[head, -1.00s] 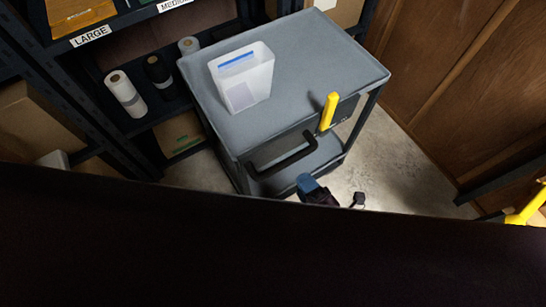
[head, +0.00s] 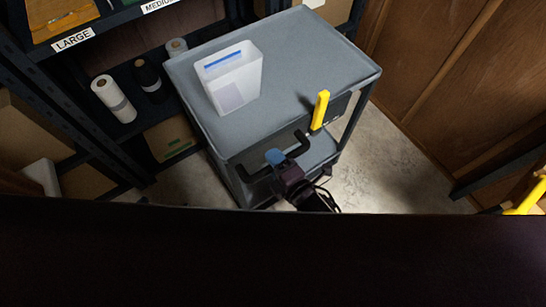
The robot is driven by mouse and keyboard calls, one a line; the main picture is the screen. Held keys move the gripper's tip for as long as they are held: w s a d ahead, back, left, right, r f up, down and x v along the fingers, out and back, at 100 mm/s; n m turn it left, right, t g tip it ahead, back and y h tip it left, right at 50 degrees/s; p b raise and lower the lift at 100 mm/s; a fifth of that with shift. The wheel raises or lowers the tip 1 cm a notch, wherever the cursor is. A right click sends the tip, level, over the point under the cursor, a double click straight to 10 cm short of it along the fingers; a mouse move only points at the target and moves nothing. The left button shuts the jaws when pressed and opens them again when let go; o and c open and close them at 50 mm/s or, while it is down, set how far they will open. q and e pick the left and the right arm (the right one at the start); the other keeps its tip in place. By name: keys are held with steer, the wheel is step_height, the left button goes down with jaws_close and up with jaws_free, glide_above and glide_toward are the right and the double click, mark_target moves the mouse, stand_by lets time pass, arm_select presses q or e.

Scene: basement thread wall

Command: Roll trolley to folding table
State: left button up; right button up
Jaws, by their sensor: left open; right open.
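The grey trolley (head: 300,60) stands beside the shelving, with a flat top and a lower deck. Its dark push handle (head: 302,145) faces me, and a yellow lever (head: 320,110) stands upright at its near edge. A white bin (head: 240,88) with a blue stripe stands on top. My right gripper (head: 276,158), with a blue tip, is open at the middle of the handle and covers part of it. I cannot tell whether its fingers are around the bar. My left gripper is not seen. I do not make out a folding table.
Dark shelving with LARGE (head: 74,40) and MEDIUM labels stands close on the left, holding rolls (head: 114,98) and boxes. A wooden wall (head: 450,75) is on the right. Bare concrete floor (head: 385,165) lies between trolley and wall. A yellow object (head: 527,200) shows at the right edge.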

steer(key=shift+w+a+f, duration=0.15)
steer(key=shift+w+a, duration=0.2)
steer(key=shift+w, duration=0.15)
steer(key=shift+c, duration=0.4)
jaws_close()
